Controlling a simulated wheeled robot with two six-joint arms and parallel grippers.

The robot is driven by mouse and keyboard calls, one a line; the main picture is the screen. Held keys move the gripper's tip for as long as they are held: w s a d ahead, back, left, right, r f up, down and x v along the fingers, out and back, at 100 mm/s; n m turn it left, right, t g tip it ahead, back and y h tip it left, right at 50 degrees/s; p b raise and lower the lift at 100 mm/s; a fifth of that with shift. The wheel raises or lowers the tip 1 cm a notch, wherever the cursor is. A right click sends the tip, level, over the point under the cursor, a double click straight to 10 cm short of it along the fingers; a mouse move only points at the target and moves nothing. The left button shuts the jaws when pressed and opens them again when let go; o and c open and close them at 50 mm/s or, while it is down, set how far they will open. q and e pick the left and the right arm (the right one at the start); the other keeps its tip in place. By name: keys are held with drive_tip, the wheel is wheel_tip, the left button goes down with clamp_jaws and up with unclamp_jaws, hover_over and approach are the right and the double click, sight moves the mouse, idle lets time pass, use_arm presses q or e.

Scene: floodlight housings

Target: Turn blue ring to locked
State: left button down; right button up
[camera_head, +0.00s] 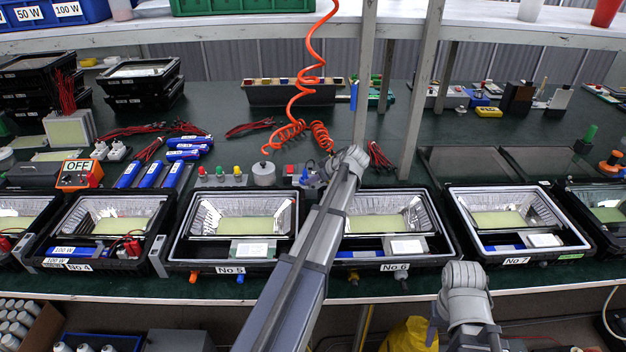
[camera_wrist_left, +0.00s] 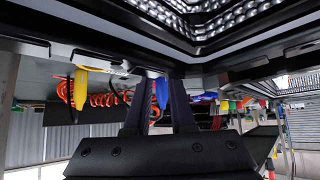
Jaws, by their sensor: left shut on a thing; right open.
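In the left wrist view a blue part, which I take for the blue ring (camera_wrist_left: 161,93), shows between the two dark fingers of my left gripper (camera_wrist_left: 158,112). The gripper is shut on it, close beside a black housing frame. A yellow part (camera_wrist_left: 80,84) shows to the left of it. In the head view my left arm reaches up over the bench between housings No 5 (camera_head: 172,254) and No 6 (camera_head: 440,258). Its gripper (camera_head: 312,179) is small and partly hidden there. My right gripper (camera_head: 433,328) is open, low in front of the bench. Lock marks cannot be read.
Housing No 7 (camera_head: 578,247) stands at the right, No 4 (camera_head: 40,247) at the left. Blue (camera_head: 240,280) and orange (camera_head: 193,279) fittings sit on the front of No 5. An orange coiled hose (camera_head: 298,85) hangs behind my left arm. Shelf posts (camera_head: 418,100) rise behind the housings.

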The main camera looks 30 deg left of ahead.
use_arm(q)
drive_tip(key=shift+s+a+m+t, duration=0.2)
drive_tip(key=shift+s+m+t, duration=0.1)
drive_tip(key=shift+s+m, duration=0.15)
drive_tip(key=shift+s+m+t, duration=0.15)
drive_tip(key=shift+m+t, duration=0.15)
drive_tip(key=shift+m, duration=0.05)
drive_tip(key=shift+a+m+t+h, duration=0.15)
drive_tip(key=shift+m+t+h, duration=0.25)
drive_tip(key=shift+m, duration=0.2)
drive_tip(key=c, duration=1.1)
unclamp_jaws()
drive_tip(key=o, duration=0.3)
drive_tip(key=shift+w+a+f, duration=0.15)
drive_tip(key=shift+w+f, duration=0.05)
drive_tip(key=shift+r, duration=0.1)
